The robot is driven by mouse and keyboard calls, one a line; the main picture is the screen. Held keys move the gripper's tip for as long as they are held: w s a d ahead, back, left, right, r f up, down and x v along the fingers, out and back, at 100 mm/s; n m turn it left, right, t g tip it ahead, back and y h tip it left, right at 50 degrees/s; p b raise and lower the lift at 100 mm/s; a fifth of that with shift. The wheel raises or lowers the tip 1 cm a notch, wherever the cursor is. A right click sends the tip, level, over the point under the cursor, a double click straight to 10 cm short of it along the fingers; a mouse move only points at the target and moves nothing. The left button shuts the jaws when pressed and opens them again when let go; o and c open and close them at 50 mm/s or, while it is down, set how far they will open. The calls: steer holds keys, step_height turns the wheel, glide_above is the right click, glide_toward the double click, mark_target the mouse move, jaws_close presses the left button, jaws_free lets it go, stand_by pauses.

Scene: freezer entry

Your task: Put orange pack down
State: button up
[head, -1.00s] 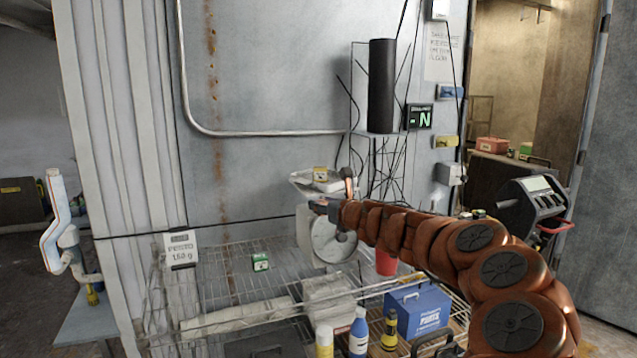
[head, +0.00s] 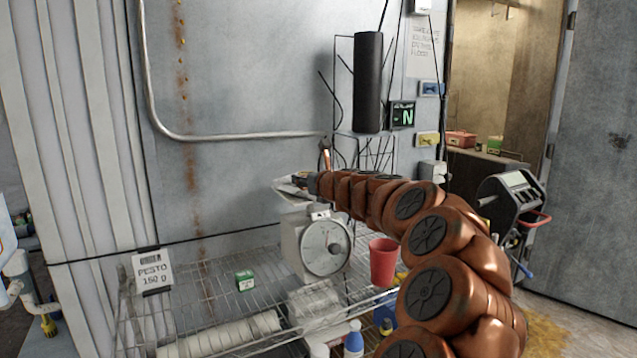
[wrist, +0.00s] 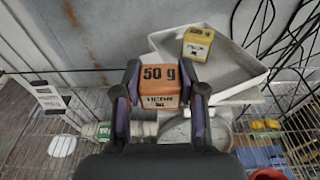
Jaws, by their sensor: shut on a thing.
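My gripper also shows in the head view (head: 308,183), at the pan of a white dial scale (head: 293,242). The orange pack is not clearly seen there. In the wrist view the pack overlaps the near left part of the pale scale pan (wrist: 228,70). I cannot tell whether it touches the pan. A yellow pack (wrist: 197,44) sits on the pan beyond it, to the right.
The scale stands on a wire shelf (head: 215,300). A small green pack (head: 245,281) and a PESTO 150 g sign (head: 152,272) are to the left. A red cup (head: 383,262) is to the right. Dark wires and a black cylinder (head: 368,82) are behind.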

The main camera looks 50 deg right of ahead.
steer(key=w+d+p, duration=0.1)
steer(key=d, duration=0.2)
steer(key=w+d+p, duration=0.1)
steer(key=w+d, duration=0.1)
steer(key=d, duration=0.2)
steer(key=w+d+f+p, duration=0.1)
steer(key=w+d, duration=0.1)
steer(key=d, duration=0.2)
steer(key=shift+f, duration=2.5)
steer(key=o, duration=1.1)
